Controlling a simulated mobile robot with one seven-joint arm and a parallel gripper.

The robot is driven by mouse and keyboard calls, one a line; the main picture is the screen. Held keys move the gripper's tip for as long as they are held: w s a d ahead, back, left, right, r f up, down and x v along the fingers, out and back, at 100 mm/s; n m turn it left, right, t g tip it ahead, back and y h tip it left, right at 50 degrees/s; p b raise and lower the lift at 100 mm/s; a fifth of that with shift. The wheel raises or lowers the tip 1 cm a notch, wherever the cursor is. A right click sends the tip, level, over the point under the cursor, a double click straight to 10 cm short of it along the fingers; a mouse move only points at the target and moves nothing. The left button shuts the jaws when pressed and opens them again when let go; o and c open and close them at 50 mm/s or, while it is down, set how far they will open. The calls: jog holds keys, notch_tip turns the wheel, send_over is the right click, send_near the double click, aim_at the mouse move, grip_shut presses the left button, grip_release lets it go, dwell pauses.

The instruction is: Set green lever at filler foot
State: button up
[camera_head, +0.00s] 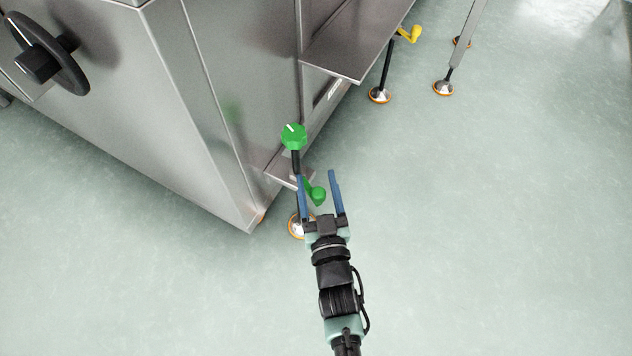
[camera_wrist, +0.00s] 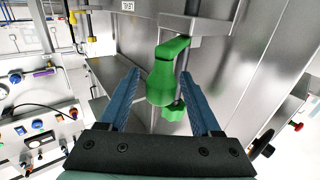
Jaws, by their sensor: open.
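The green lever (camera_head: 318,195) sits low on the filler foot, under a small metal bracket (camera_head: 283,167) at the machine's corner. A green knob (camera_head: 293,137) with a white mark stands above it on a dark stem. My gripper (camera_head: 319,175) is open, its two blue fingers pointing toward the machine, with the lever between or just beyond them. In the wrist view the green lever (camera_wrist: 163,80) shows between the open fingers (camera_wrist: 162,85), with its rounded end toward me. I see no clear contact. The foot's round base (camera_head: 297,226) is partly hidden by my gripper.
The steel machine cabinet (camera_head: 180,90) fills the upper left, with a black handwheel (camera_head: 45,60) on it. A yellow lever (camera_head: 410,34) is on another foot farther back, with round foot pads (camera_head: 380,96) nearby. The floor at the right is free.

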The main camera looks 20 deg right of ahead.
jog(key=shift+w+d, duration=0.15)
jog(key=shift+w, duration=0.5)
grip_shut()
dwell(1.0)
